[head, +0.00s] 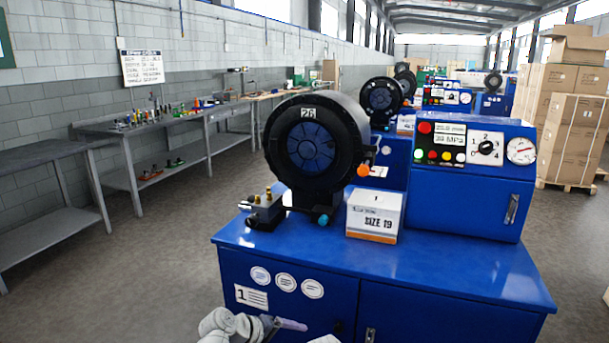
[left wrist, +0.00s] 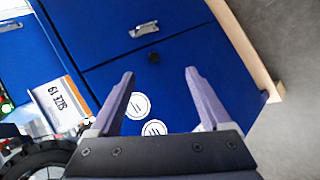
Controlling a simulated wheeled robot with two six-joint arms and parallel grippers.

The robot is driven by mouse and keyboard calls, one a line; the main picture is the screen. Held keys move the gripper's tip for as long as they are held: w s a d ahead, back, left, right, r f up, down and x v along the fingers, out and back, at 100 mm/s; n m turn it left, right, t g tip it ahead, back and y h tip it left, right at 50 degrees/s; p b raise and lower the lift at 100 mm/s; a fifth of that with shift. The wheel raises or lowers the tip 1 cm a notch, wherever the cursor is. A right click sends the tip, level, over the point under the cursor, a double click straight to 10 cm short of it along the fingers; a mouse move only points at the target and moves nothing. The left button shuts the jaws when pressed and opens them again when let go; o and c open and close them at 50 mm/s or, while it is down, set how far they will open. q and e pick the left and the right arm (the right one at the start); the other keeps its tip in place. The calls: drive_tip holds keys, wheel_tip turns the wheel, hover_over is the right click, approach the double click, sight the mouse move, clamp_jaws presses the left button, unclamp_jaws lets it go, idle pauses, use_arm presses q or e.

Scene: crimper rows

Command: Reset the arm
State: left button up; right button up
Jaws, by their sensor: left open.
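My left arm (head: 232,325) comes in at the bottom of the head view, low in front of the blue crimper bench (head: 450,285). Its gripper (left wrist: 160,71) is open and empty in the left wrist view, two purple fingers apart with blue cabinet front behind them. In the head view a purple finger shows near the cabinet's lower front. The black crimper head (head: 312,145) marked 26 stands on the bench. My right gripper is not in view.
A white SIZE 19 box (head: 375,215) sits on the bench beside the crimper head. A control panel (head: 470,145) stands at the right. Grey tables (head: 130,170) line the left wall. Stacked cartons (head: 570,130) stand at the back right. Grey floor is clear at the left.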

use_arm(q)
drive_tip(key=s+a+f+m+g+y, duration=0.1)
drive_tip(key=s+f+m+g+y, duration=0.3)
drive_tip(key=s, duration=0.4)
drive_tip(key=s+a+f+m+g+y, duration=0.1)
drive_tip(key=s+f+m+g+y, duration=0.1)
drive_tip(key=s+f+m+y, duration=0.45)
wheel_tip(320, 180, up, 19)
drive_tip(key=s+n+h+p, duration=0.1)
drive_tip(key=p, duration=1.4)
drive_tip(key=shift+s+f+p, duration=0.15)
drive_tip(key=shift+s+p, duration=0.25)
